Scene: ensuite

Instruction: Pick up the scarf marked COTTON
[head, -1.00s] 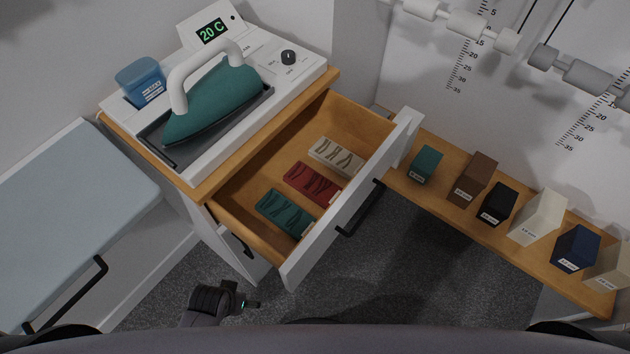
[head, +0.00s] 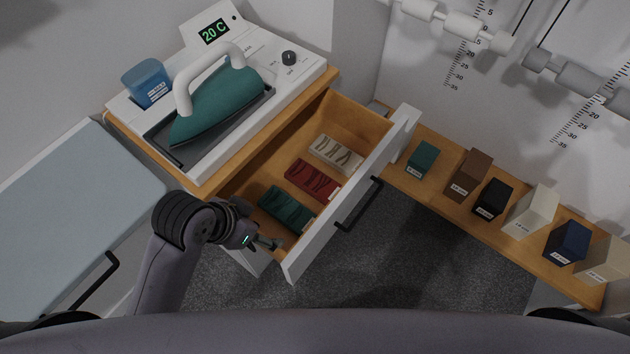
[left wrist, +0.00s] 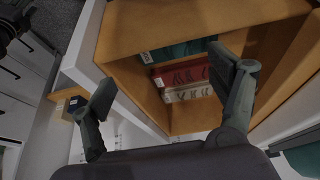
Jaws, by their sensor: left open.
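Three folded scarves lie in a row in the open wooden drawer (head: 262,163): a dark green one (head: 287,209), a red one (head: 312,180) and a cream one (head: 337,154). Each has a small white tag, too small to read, so I cannot tell which is marked COTTON. In the left wrist view, the green (left wrist: 186,50), red (left wrist: 181,75) and cream (left wrist: 188,93) scarves show beyond my fingers. My left gripper (head: 268,242) is open and empty, at the near left end of the drawer, close to the green scarf and apart from it. My right gripper is out of view.
A teal iron (head: 215,105) stands on a white station with a "20 C" display above the drawer. The white drawer front (head: 345,203) with its black handle rises on the right. A low shelf (head: 459,205) holds several coloured boxes. A pale-topped cabinet (head: 75,215) is at left.

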